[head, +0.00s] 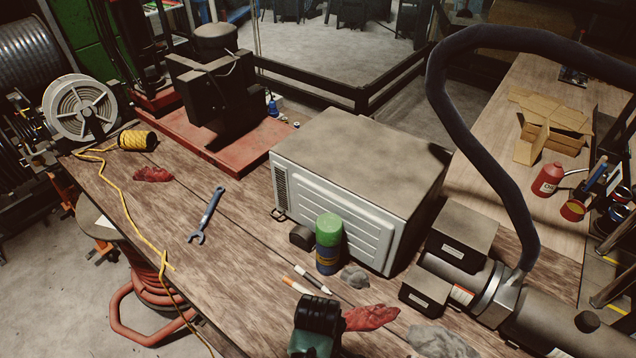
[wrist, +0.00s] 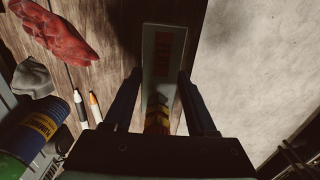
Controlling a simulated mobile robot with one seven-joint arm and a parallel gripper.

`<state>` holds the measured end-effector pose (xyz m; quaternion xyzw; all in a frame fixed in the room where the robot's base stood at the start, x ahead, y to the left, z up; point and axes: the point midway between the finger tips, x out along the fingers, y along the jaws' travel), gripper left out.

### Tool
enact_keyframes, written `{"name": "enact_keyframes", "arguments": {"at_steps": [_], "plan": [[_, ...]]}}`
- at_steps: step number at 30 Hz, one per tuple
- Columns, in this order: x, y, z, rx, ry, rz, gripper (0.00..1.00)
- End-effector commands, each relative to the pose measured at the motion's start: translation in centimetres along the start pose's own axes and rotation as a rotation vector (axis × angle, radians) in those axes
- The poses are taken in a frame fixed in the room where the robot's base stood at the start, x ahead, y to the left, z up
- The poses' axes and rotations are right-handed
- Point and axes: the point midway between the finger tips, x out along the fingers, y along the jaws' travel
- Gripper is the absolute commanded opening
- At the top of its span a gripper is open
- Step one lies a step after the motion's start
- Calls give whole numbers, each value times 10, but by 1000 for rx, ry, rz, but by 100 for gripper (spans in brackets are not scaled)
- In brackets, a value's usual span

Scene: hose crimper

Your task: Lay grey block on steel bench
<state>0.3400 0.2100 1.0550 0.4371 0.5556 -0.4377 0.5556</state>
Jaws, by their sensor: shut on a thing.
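In the wrist view my gripper (wrist: 160,76) is shut on a long, flat grey block (wrist: 151,62) with a dark red marking on its face. The block sticks out beyond the fingertips. A yellow and red striped patch shows between the fingers, close to the palm. The held block overlaps the front edge of a brown wood-topped bench (wrist: 105,35) in this view; its height above it is unclear. In the head view the same bench top (head: 165,215) fills the middle. No bare steel bench top is clearly seen.
A large grey box (head: 350,180) stands behind. Open wood surrounds a blue wrench (head: 206,215).

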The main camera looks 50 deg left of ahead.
Motion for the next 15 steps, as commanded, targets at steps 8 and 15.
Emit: {"name": "enact_keyframes", "arguments": {"at_steps": [8,15], "plan": [[35,1,0,1,1,3,0],[53,1,0,1,1,3,0]]}}
